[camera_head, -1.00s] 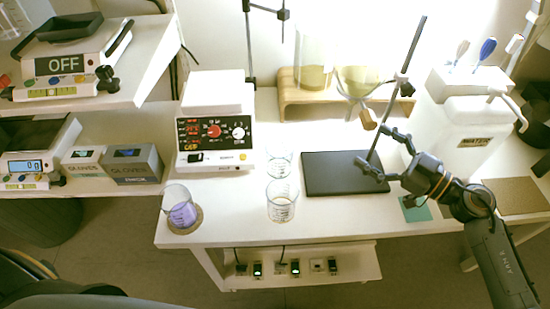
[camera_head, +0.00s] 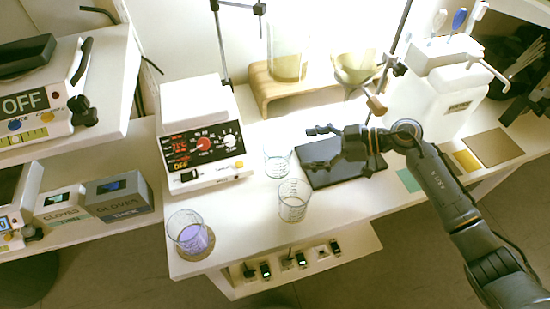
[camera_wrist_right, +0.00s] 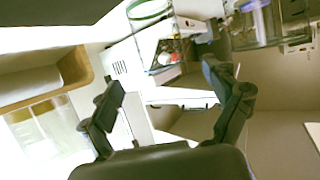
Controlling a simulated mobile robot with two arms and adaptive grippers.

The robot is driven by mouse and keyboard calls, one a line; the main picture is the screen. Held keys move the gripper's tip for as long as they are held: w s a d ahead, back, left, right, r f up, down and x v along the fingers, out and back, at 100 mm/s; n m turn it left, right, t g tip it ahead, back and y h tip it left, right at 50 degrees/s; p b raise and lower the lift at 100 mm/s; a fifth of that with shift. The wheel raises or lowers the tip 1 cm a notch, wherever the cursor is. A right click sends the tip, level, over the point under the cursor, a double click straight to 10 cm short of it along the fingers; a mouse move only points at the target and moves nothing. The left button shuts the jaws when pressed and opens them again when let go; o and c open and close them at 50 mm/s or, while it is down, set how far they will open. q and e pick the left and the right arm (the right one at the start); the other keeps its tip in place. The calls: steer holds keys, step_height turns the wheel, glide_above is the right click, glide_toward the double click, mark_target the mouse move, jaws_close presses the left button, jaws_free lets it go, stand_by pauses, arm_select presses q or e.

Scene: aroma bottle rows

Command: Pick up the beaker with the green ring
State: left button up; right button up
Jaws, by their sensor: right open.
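A clear beaker with a faint green tint at its base (camera_head: 277,161) stands on the white bench, in front of the hotplate's right side. In the right wrist view a green ring (camera_wrist_right: 148,9) shows at the top edge, partly cut off. A second clear marked beaker (camera_head: 294,203) stands nearer the front edge. My right gripper (camera_head: 326,142) is open and empty, above the black stand base and to the right of the tinted beaker, apart from it. Its two spread fingers also show in the right wrist view (camera_wrist_right: 157,88). My left gripper is out of view.
A beaker of purple liquid (camera_head: 190,235) stands on a round coaster at the front left. The hotplate (camera_head: 205,140), a wooden stand (camera_head: 262,87) and a black stand base (camera_head: 325,175) surround the clear beakers. A white canister (camera_head: 430,95) stands at right.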

mark_target(277, 152)
steer(key=x, duration=0.3)
steer(key=shift+r, duration=0.15)
steer(key=shift+a+f, duration=0.25)
steer(key=shift+a, duration=0.25)
steer(key=x, duration=0.5)
steer(key=shift+f, duration=0.1)
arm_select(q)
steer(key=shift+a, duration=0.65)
arm_select(e)
steer(key=shift+s+d, duration=0.1)
steer(key=shift+c, duration=0.8)
steer(key=c, duration=1.1)
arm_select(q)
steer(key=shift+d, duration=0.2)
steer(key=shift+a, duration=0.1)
